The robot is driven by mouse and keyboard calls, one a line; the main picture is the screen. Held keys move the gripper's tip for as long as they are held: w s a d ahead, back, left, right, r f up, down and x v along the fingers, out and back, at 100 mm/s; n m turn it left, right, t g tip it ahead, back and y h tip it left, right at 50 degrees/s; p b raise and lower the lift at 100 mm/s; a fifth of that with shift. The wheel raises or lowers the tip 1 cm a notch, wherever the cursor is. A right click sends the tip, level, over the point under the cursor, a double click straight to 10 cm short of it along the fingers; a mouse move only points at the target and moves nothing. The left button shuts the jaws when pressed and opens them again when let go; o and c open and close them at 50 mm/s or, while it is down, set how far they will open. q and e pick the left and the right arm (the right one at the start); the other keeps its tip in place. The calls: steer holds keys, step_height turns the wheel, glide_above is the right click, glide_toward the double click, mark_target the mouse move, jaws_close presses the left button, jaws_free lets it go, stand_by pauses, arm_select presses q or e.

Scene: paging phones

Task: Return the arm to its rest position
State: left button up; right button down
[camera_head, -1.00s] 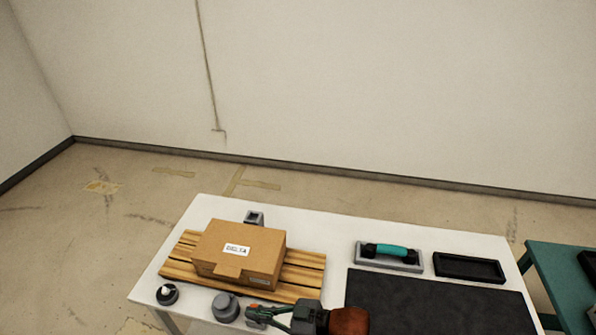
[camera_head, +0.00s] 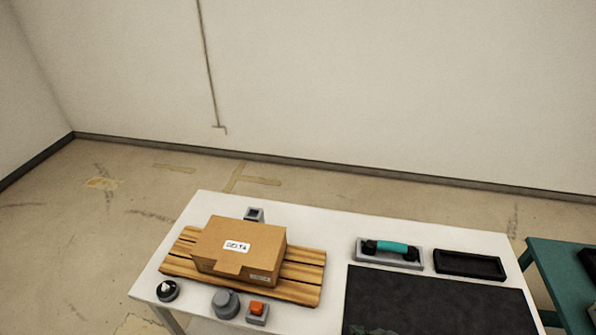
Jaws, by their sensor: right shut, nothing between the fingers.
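My right gripper (camera_head: 372,331) shows only as a small greenish tip at the bottom edge, over the dark mat. It is shut with nothing in it, and most of it and its arm is out of the picture. My left gripper is not in view.
A white table (camera_head: 320,222) bears a wooden pallet (camera_head: 303,272) with a cardboard box (camera_head: 240,247) marked DELTA. Along its front are a black knob (camera_head: 167,290), grey round device (camera_head: 226,303) and orange button (camera_head: 257,308). A teal-handled phone (camera_head: 391,248), black tray (camera_head: 470,263) and dark mat (camera_head: 440,300) lie right.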

steer(key=s+d+f+m+g+h, duration=0.2)
steer(key=s+d+f+h, duration=0.15)
steer(key=s+d, duration=0.55)
steer(key=s+d+f+m+g+h, duration=0.2)
steer(key=s+d+f+m+g, duration=0.15)
steer(key=s+d, duration=0.55)
step_height(320, 180, down, 31)
steer(key=s+a+n, duration=0.1)
steer(key=s+a, duration=0.1)
steer(key=s+f+g+y, duration=0.1)
steer(key=s+f, duration=1.5)
steer(key=s, duration=0.3)
steer(key=shift+f+n, duration=0.35)
steer(key=shift+n, duration=0.1)
